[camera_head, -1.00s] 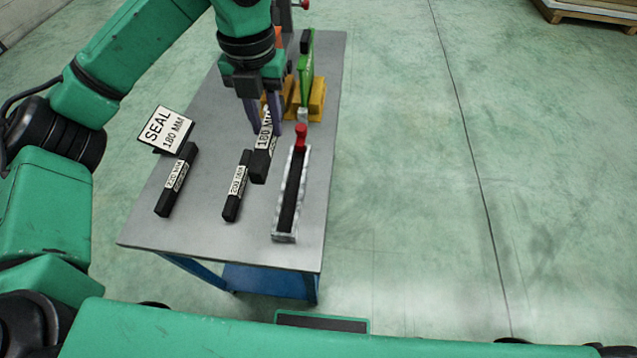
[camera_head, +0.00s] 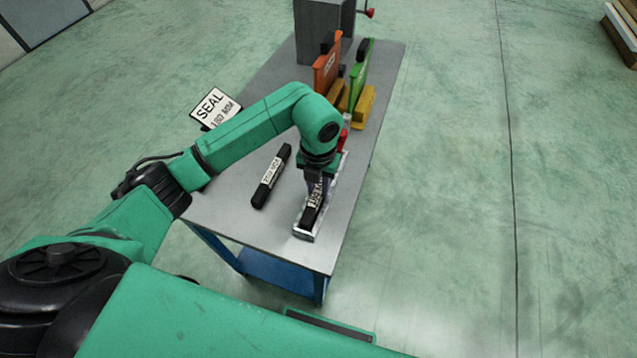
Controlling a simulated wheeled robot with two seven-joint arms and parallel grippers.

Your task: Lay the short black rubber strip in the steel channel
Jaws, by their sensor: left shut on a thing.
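The short black rubber strip (camera_head: 308,216) has a white label and is held in my left gripper (camera_head: 317,190), which is shut on it. The strip lines up lengthwise with the steel channel (camera_head: 302,235), and its near end shows within the channel's outline. I cannot tell whether it touches the channel floor. My left gripper and forearm hide much of the channel's middle. A red part (camera_head: 344,134) stands at the channel's far end. My right gripper is not in view.
Another labelled black strip (camera_head: 270,179) lies on the grey table (camera_head: 232,215) left of the channel. A sign (camera_head: 214,108) reads SEAL 180 MM. Orange (camera_head: 326,68) and green (camera_head: 361,72) upright pieces stand behind, by yellow blocks (camera_head: 364,104).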

